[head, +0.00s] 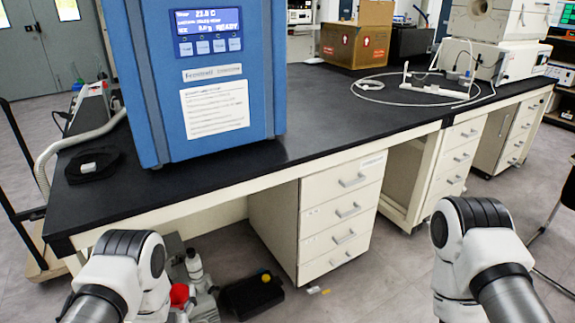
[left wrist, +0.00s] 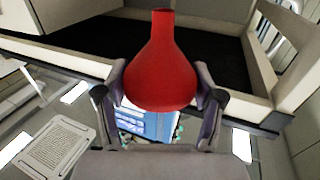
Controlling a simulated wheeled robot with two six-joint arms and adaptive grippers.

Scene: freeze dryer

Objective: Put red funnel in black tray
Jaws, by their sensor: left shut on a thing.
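The red funnel (left wrist: 162,65) is between the two fingers of my left gripper (left wrist: 160,96) in the left wrist view. The gripper is shut on its wide part, and the narrow neck points to the top of that picture. In the head view a small part of the red funnel (head: 179,294) shows beside my left arm, low at the bottom left.
The black-topped bench (head: 330,115) carries a blue freeze dryer (head: 205,75), a cardboard box (head: 354,45) and white tubing (head: 400,95). A white drawer unit (head: 335,225) stands under it, behind and right of the tray. Open floor (head: 375,290) lies right of the tray.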

